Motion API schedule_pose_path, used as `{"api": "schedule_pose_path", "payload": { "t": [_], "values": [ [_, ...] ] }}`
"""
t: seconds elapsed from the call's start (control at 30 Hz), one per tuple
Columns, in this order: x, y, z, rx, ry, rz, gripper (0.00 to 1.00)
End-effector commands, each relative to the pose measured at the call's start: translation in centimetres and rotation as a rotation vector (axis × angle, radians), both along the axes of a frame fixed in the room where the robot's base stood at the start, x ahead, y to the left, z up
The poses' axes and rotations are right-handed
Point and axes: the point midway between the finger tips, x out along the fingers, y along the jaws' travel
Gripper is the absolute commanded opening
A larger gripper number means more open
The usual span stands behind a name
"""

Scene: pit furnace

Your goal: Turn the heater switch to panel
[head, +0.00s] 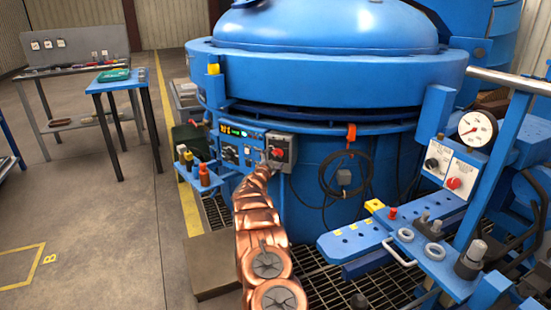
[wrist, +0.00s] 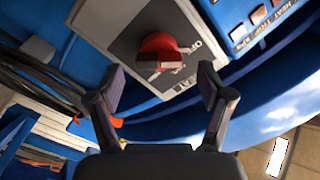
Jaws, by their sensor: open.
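The heater switch is a red knob (head: 279,152) on a grey box on the front of the blue furnace. In the wrist view the red knob (wrist: 160,52) is large, on a dark grey plate (wrist: 118,40) with white lettering; "OFF" is partly readable. My gripper (wrist: 163,82) is open, with its two dark fingertips apart on either side of the knob's lower edge in the picture. I see no clear contact with the knob. In the head view my copper-coloured arm reaches to the box and mostly hides the gripper.
A blue control panel (head: 239,145) with a lit display adjoins the switch box on the left. A cable loop (head: 345,175) hangs from an orange hook to its right. A small blue shelf (head: 203,180) with red and yellow items juts out at left.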

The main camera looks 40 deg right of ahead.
Motion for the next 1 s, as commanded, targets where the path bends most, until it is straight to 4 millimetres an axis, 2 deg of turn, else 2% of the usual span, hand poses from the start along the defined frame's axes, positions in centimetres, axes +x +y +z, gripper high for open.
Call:
{"api": "schedule_pose_path", "payload": {
  "t": [0.3,0.93,1.0],
  "values": [
    [0.6,-1.6,-0.2,-0.002,0.004,-0.006,0.79],
    [1.2,-2.2,-0.2,0.001,0.003,0.001,0.79],
    [1.2,-2.2,-0.2,0.001,0.003,0.001,0.73]
  ]
}}
